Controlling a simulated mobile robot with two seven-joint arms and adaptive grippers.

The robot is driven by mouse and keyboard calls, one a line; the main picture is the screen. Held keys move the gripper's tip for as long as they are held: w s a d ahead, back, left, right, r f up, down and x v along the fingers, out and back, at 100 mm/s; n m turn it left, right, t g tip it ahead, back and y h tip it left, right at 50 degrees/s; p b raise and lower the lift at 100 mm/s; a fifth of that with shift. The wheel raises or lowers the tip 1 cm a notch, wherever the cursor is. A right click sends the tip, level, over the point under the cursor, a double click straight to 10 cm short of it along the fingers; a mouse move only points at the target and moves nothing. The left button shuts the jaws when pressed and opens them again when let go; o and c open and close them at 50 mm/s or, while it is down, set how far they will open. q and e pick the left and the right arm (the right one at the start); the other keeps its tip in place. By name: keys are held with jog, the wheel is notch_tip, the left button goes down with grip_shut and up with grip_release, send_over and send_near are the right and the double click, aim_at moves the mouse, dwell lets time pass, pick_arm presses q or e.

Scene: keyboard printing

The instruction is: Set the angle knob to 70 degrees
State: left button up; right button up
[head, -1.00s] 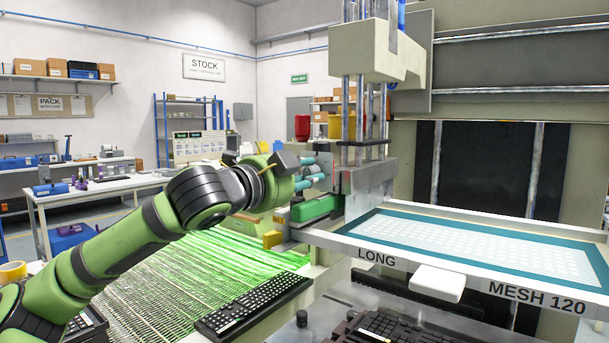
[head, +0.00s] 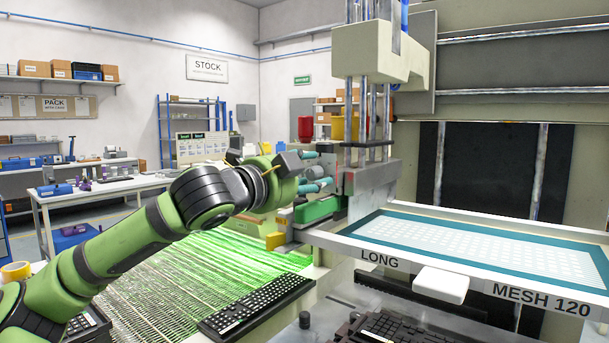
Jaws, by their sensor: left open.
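My left gripper (head: 318,171) reaches in from the left, with its two teal fingertips apart, one above the other. A small grey round part (head: 317,172), which looks like the angle knob, shows between the fingertips. I cannot tell whether the fingers touch it. It sits in front of a grey plate (head: 350,181) on the printing head; a thin red line shows on that plate. No angle marks or numbers can be read. My right gripper is not in view.
The screen frame (head: 440,268) marked LONG and MESH 120 lies to the right. A green block (head: 318,209) is just below the gripper. A black keyboard (head: 255,306) lies on the green-lit conveyor (head: 190,275). Upright rods (head: 363,110) rise behind the knob.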

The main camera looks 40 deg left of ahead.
pick_arm(q)
jog(key=shift+s+d+r, duration=0.1)
jog(key=shift+s, duration=0.05)
jog(key=shift+s+d+r, duration=0.1)
jog(key=shift+s+d, duration=0.05)
jog(key=shift+s, duration=0.9)
jog(key=s, duration=0.9)
jog(key=shift+s+d, duration=0.3)
jog(key=shift+d, duration=0.1)
dwell(0.7)
